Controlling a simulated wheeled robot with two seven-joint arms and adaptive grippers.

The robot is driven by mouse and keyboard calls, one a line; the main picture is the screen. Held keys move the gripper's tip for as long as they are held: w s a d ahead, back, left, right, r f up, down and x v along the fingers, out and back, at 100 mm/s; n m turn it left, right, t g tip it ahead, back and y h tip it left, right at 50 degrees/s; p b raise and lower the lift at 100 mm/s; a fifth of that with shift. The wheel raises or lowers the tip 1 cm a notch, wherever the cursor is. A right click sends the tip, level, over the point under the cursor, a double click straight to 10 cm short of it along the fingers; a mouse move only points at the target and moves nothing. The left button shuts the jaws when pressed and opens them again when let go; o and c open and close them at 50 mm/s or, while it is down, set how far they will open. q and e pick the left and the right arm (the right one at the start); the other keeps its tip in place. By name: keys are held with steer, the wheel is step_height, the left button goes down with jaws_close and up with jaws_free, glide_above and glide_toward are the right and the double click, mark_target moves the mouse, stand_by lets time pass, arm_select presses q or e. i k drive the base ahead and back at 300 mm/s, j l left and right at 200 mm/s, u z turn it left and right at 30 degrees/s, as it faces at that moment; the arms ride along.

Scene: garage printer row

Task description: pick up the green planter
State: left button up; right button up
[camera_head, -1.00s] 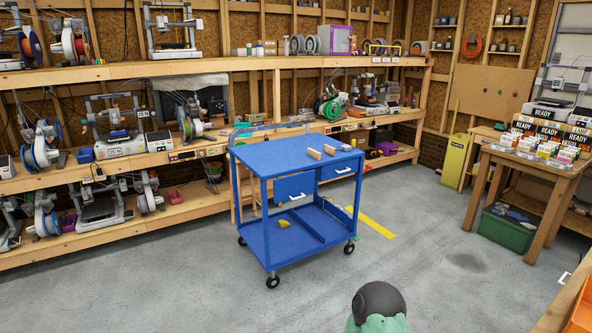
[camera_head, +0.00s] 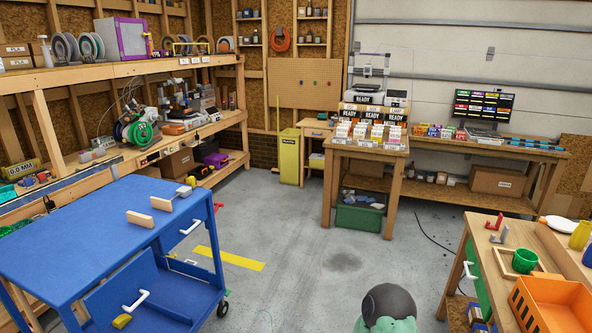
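A small green planter (camera_head: 525,260), round and open-topped, stands on the wooden bench at the right, in or beside a shallow wooden frame. It is behind the orange bin and looks upright. Neither of my grippers is in view.
An orange bin (camera_head: 548,300) and a red clamp-like item (camera_head: 494,221) are also on the right bench (camera_head: 482,241). A blue cart (camera_head: 75,235) stands at the left. A green tub (camera_head: 360,218) sits under the table of boxes (camera_head: 369,149). Grey floor (camera_head: 300,275) is clear between.

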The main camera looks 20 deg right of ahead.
mark_target(524, 260)
steer(key=i+l+z, duration=0.25)
steer(key=i+z, duration=0.15)
steer(key=i+l+z, duration=0.15)
steer(key=i+z, duration=0.7)
steer(key=i+j+z, duration=0.3)
steer(key=i+z, duration=0.45)
steer(key=i, duration=0.15)
steer(key=i+j+z, duration=0.1)
steer(key=i+z, duration=0.2)
steer(key=i+j+z, duration=0.3)
steer(key=i, duration=0.25)
steer(key=l, duration=0.1)
